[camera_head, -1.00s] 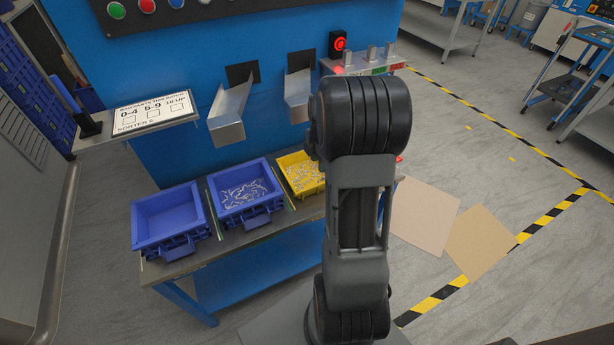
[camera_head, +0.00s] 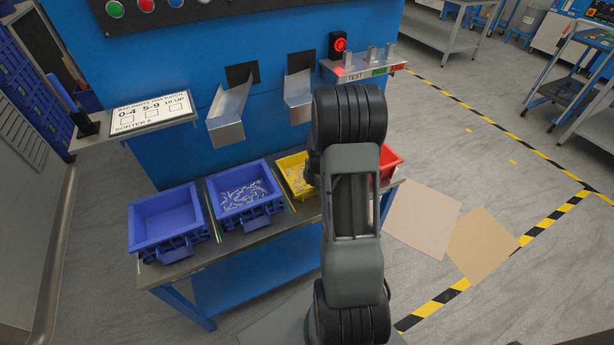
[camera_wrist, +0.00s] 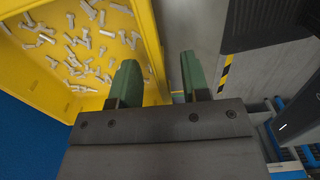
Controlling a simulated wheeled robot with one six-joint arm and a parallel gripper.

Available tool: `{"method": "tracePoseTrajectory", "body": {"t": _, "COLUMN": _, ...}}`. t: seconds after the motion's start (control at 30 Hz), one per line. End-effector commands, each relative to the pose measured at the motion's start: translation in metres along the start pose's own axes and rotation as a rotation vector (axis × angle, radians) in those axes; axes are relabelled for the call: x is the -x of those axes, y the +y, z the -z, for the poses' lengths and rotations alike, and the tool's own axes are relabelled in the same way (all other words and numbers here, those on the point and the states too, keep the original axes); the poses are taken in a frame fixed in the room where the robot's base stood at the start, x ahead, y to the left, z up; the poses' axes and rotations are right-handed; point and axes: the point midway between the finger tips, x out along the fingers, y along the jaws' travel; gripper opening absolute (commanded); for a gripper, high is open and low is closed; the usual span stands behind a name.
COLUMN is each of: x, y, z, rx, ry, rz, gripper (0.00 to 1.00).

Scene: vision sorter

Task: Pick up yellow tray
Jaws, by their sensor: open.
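The yellow tray (camera_head: 293,175) sits on the bench beside the blue trays, partly hidden behind my arm in the head view. Many small light parts lie in it. In the wrist view the yellow tray (camera_wrist: 154,40) fills the upper left, with loose white parts inside. My gripper (camera_wrist: 160,80) is open and empty. Its left green finger overlaps the tray's inside in the picture, and its right finger is outside the tray's right wall. I cannot tell how far above the rim the fingers are. My gripper is hidden behind my arm in the head view.
An empty blue tray (camera_head: 166,217) and a blue tray with small parts (camera_head: 243,196) stand to the left on the bench (camera_head: 180,269). A red tray (camera_head: 390,160) is to the right, partly hidden. Metal chutes (camera_head: 230,112) hang above the trays.

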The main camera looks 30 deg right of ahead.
Motion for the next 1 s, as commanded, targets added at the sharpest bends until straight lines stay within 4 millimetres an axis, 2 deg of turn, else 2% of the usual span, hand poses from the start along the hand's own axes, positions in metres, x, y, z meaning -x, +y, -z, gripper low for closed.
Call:
{"method": "tracePoseTrajectory", "body": {"t": 0.27, "x": -0.0028, "y": -0.0002, "z": 0.0001, "rx": 0.0, "ry": 0.0, "rz": 0.001, "gripper": 0.42}}
{"method": "tracePoseTrajectory", "body": {"t": 0.73, "x": -0.0025, "y": -0.0001, "z": 0.0, "rx": 0.0, "ry": 0.0, "rz": 0.0, "gripper": 0.0}}
{"method": "tracePoseTrajectory", "body": {"t": 1.0, "x": -0.0025, "y": -0.0001, "z": 0.0, "rx": 0.0, "ry": 0.0, "rz": 0.001, "gripper": 0.0}}
